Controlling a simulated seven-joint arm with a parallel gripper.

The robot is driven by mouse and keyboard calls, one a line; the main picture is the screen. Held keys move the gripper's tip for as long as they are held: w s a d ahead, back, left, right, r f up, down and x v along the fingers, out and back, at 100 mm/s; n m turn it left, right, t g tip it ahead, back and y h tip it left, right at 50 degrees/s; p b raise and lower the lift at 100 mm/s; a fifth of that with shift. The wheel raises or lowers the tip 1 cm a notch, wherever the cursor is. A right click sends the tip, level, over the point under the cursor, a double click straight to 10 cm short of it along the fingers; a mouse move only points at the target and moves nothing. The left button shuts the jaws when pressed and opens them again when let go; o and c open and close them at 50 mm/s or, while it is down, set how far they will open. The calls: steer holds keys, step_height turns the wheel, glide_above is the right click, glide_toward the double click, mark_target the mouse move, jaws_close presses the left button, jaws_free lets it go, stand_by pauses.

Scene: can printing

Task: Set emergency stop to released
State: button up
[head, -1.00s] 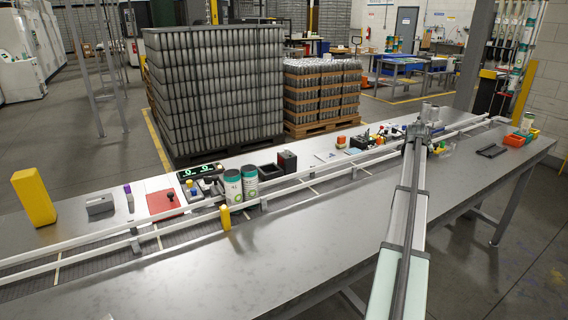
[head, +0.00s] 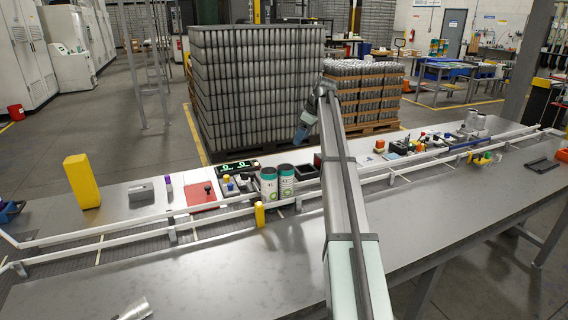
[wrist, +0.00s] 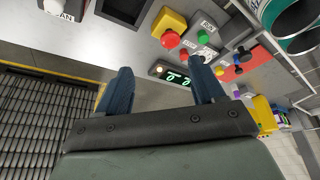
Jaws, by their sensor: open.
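The emergency stop is a red mushroom button (wrist: 170,39) on a yellow box, at the top middle of the wrist view. In the head view I cannot make it out; the cans seem to hide that spot. My gripper (wrist: 160,66) is open and empty, its two dark blue fingers spread wide. The button lies beyond the fingertips, apart from them. In the head view my gripper (head: 303,132) hangs in the air past the far side of the conveyor, tilted downward. I cannot tell whether the button is latched down or up.
A green button (wrist: 208,31) and a lit green display (wrist: 176,76) are close to the emergency stop. Two teal-and-white cans (head: 269,188) stand by the conveyor rail (head: 110,229). A black tray (wrist: 122,8) lies beside the yellow box. Stacked pallets (head: 255,80) stand behind the table.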

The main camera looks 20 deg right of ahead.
steer(key=shift+n, duration=0.3)
steer(key=x, duration=0.4)
steer(key=a+x, duration=0.1)
steer(key=x, duration=0.4)
steer(key=a+x, duration=0.1)
steer(key=x, duration=0.4)
steer(key=shift+a+r, duration=0.25)
steer(key=shift+r, duration=0.15)
steer(key=shift+c, duration=0.5)
jaws_close()
